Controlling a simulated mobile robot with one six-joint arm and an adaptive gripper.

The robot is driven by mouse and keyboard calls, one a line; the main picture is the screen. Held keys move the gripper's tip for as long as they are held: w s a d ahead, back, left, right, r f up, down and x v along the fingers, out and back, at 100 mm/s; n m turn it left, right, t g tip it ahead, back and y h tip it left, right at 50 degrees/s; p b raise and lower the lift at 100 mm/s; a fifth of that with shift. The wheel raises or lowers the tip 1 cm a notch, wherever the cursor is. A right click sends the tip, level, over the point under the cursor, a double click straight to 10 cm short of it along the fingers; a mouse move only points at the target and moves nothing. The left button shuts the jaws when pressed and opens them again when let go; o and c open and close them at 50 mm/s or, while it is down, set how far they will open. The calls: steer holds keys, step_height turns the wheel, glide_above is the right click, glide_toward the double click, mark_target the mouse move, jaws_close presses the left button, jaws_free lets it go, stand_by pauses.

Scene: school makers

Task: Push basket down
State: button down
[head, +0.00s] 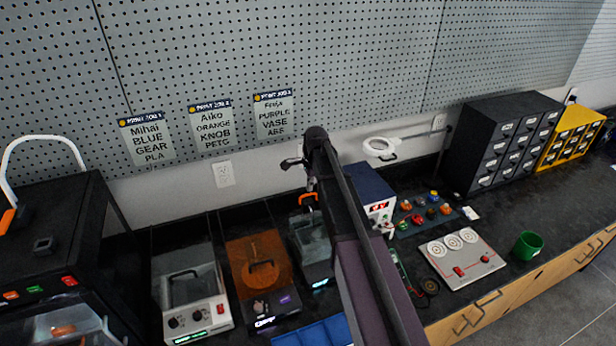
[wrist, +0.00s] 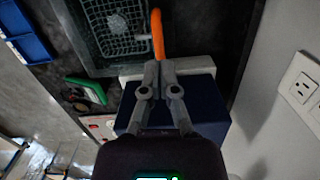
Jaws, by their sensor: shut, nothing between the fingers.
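The wire basket (wrist: 118,22) sits inside a clear-walled tank (head: 313,246) with a dark base. Its orange handle (head: 309,200) stands up above the tank in the head view, and the handle also shows in the wrist view (wrist: 157,33). My gripper (wrist: 160,68) is shut and empty, with its fingertips close to the lower end of the orange handle in the wrist view. I cannot tell whether they touch it. In the head view my gripper (head: 311,184) is just above the handle, partly hidden by my arm. The basket's depth in the tank is unclear.
A dark blue power supply (head: 371,192) stands right of the tank. An orange-lidded unit (head: 260,262) and a grey unit (head: 190,287) stand to its left. A blue tray (head: 318,333) lies in front. The pegboard wall (head: 270,60) rises behind.

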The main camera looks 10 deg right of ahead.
steer(key=shift+r+p, duration=2.75)
steer(key=shift+r, duration=0.3)
step_height(320, 180, up, 7)
steer(key=p, duration=0.7)
steer(key=s+f+n+b, duration=0.5)
steer(key=s+n, duration=0.3)
steer(key=s, duration=0.5)
steer(key=s+d+f+n+h+b, duration=0.1)
steer(key=s+f+n+b, duration=0.5)
steer(key=s, duration=0.7)
steer(key=shift+d+n, duration=0.15)
steer(key=shift+n, duration=1.15)
step_height(320, 180, down, 5)
steer(key=b, duration=0.5)
steer(key=shift+s, duration=0.15)
